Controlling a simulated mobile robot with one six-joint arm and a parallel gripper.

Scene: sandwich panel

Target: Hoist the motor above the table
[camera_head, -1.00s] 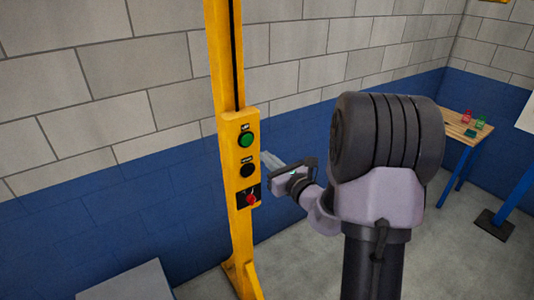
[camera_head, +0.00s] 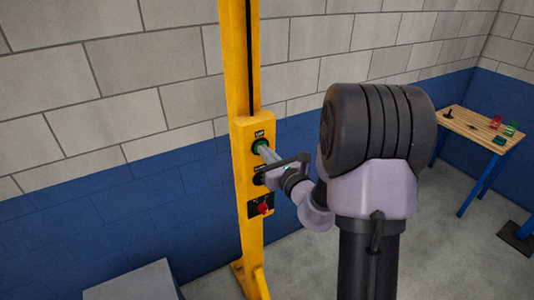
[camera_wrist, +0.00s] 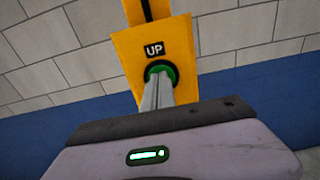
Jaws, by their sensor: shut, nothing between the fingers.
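The yellow hoist post carries a control panel (camera_head: 241,180) with a green button (camera_head: 260,146) labelled UP at its top. Below it are a black button (camera_head: 257,180), partly covered by my gripper, and a red knob (camera_head: 264,208). My gripper (camera_head: 262,149) is shut and empty, its fingertips at the green button and overlapping its lower part. In the wrist view the shut fingers (camera_wrist: 158,92) point at the green button (camera_wrist: 161,70) under the UP label; they appear to touch it, but I cannot tell whether it is pressed in. The motor is not in view.
A wooden table (camera_head: 462,131) with blue legs and small red and green items stands at the right. A grey box top (camera_head: 135,283) shows at the lower left. A blue and grey block wall is behind the post. Grey floor lies clear between post and table.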

